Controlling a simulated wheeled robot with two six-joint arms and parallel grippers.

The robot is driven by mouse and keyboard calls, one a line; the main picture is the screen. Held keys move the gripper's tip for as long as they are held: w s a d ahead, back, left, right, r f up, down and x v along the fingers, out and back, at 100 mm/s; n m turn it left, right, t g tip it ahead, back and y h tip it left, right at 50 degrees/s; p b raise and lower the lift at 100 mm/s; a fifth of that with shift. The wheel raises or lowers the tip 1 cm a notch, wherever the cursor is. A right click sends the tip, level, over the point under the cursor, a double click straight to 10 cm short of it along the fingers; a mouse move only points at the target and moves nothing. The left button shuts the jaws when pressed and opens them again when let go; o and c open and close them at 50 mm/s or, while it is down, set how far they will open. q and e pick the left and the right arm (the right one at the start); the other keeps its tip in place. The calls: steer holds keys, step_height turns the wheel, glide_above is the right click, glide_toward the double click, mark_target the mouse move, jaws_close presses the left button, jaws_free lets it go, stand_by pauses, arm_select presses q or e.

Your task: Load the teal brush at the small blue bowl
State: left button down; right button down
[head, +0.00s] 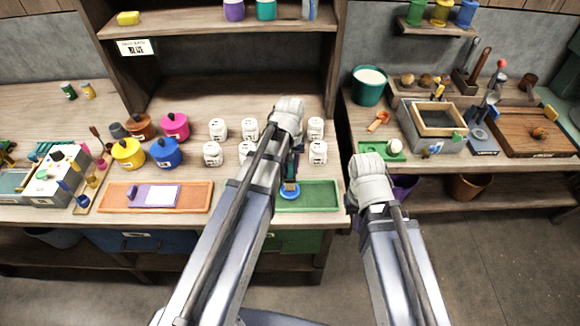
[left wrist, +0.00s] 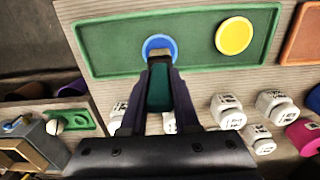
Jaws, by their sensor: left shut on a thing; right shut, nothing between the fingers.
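My left gripper (left wrist: 158,85) is shut on the teal brush (left wrist: 159,92), whose handle shows between the fingers in the left wrist view. The brush's pale tip overlaps the small blue bowl (left wrist: 158,44); whether it touches the inside I cannot tell. In the head view the blue bowl (head: 289,192) sits on the green tray (head: 318,197), just below my left gripper (head: 293,172), which the arm partly hides. My right gripper (head: 352,203) is at the table's right front edge, mostly hidden behind its own wrist. It is shut and empty.
A yellow disc or bowl (left wrist: 234,36) shares the green tray. Several white lidded jars (head: 213,153) stand behind the tray. An orange tray (head: 192,196) lies to the left, with coloured pots (head: 165,152) behind it. A second bench stands to the right, across a gap.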

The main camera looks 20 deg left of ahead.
arm_select(q)
steer(key=shift+f+b, duration=0.5)
stand_by(1.3)
steer(key=shift+r, duration=0.15)
step_height(320, 180, up, 7)
steer(key=p, duration=0.7)
steer(key=shift+f, duration=0.25)
steer(key=shift+f+b, duration=0.6)
steer(key=shift+b, duration=0.1)
steer(key=shift+r, duration=0.15)
